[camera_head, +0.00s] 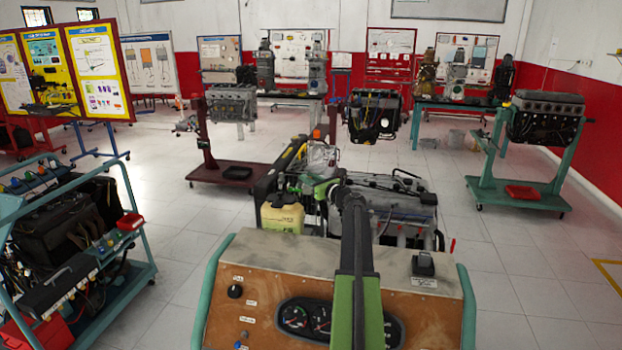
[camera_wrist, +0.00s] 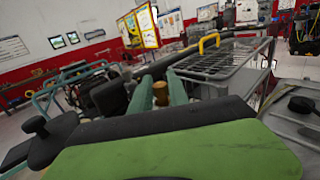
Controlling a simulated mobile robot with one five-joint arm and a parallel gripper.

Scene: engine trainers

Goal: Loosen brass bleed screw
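The brass bleed screw (camera_wrist: 160,93) is a small brass-coloured cylinder in the middle of the wrist view, with dark engine parts behind it. My gripper (camera_wrist: 161,85) has its two green fingers apart, one on each side of the brass piece. The piece fills most of the gap; whether the fingers touch it I cannot tell. In the head view, my arm reaches forward over the wooden instrument panel (camera_head: 262,262) to the engine trainer (camera_head: 395,200). There my arm blocks the view of the screw, and the fingertips cannot be made out.
A yellowish tank (camera_head: 282,217) stands left of my arm. Another engine trainer (camera_head: 75,235) stands on the left; open tiled floor lies on the right.

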